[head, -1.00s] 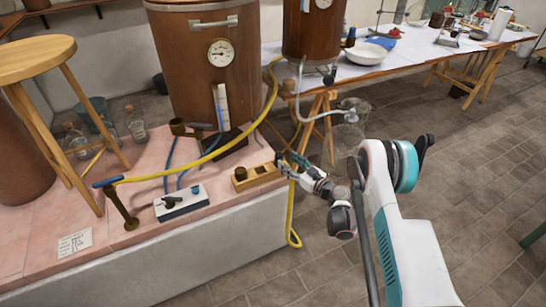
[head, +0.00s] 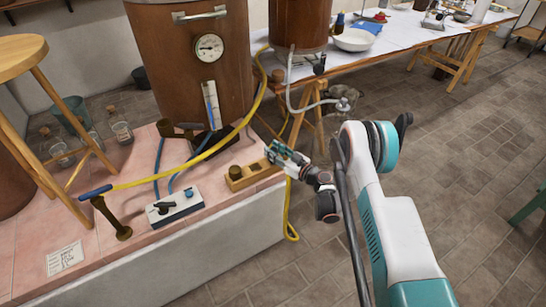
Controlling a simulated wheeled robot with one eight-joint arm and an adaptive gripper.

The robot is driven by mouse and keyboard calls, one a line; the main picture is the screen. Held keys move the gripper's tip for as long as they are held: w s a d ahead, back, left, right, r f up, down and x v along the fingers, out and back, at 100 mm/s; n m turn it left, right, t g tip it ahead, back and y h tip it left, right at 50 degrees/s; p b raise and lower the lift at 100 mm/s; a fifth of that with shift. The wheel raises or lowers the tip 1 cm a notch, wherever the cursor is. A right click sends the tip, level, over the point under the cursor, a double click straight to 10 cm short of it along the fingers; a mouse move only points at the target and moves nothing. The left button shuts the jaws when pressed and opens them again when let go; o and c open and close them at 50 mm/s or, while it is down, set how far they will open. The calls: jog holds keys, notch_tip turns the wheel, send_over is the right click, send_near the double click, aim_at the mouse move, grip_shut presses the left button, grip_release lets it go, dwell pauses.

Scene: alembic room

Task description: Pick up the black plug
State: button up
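A light wooden block (head: 261,171) lies at the right edge of the pink tiled platform. A dark, round, plug-like piece (head: 235,172) stands upright on the block's left end; it looks dark brown to black. My gripper (head: 270,154) is at the block's right end, just above and behind it, apart from the dark piece. The gripper is small and its fingertips are unclear, so I cannot tell whether they are open or hold anything.
A white box with knobs (head: 175,207) sits left of the block. A yellow hose (head: 205,152) arches over the platform and hangs down its right side. A large brown vessel (head: 168,75) stands behind. A brass stand (head: 112,220) is at the left.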

jog(key=c, duration=0.4)
notch_tip(320, 180, up, 20)
jog(key=p, duration=0.6)
jog(key=shift+p, duration=0.35)
